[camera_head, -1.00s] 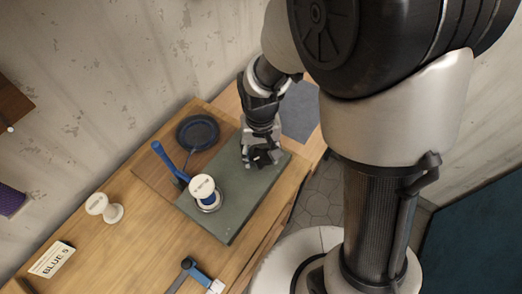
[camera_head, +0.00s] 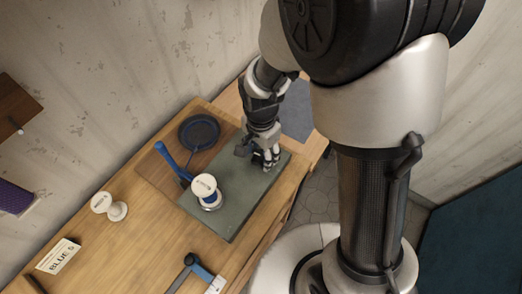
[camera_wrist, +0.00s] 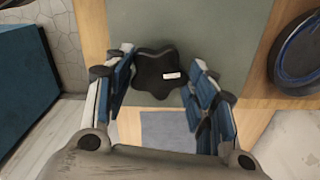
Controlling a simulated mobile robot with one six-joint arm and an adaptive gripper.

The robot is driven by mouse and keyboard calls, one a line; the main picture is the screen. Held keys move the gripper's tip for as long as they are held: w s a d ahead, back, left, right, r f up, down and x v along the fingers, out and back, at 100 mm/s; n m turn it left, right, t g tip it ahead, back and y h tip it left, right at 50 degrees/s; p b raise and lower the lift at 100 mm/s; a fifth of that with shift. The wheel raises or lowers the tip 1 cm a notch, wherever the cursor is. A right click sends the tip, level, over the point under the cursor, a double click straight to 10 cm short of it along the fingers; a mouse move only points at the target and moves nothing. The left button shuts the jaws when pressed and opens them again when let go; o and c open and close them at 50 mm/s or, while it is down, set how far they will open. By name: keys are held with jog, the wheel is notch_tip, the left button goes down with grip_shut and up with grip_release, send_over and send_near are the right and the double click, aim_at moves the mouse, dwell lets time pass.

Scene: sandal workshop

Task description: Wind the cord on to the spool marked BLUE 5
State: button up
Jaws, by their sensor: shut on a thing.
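My gripper (camera_head: 269,162) is at the far right end of the green plate (camera_head: 228,222), pointing down. In the wrist view its fingers are shut around a black star-shaped knob (camera_wrist: 157,72) on the plate. A white-topped spool (camera_head: 206,188) with blue cord on its core stands on the plate, left of my gripper. Its label is too small to read. A card (camera_head: 58,256) reading BLUE 5 stands at the near left of the bench. A dark round dish with a blue ring (camera_head: 199,132) lies behind the plate, with a thin line running from it towards the spool.
A blue lever (camera_head: 165,156) rises beside the spool. Another white spool (camera_head: 108,206) lies on the bench at left. A blue-and-dark tool (camera_head: 197,268) lies at the front edge. The wooden bench between them is clear.

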aim_at(261, 155)
jog(key=m, duration=0.6)
jog(key=shift+w+p, duration=0.1)
jog(key=shift+p, duration=0.25)
dwell(0.4)
jog(key=o, duration=1.1)
notch_tip(261, 155, up, 12)
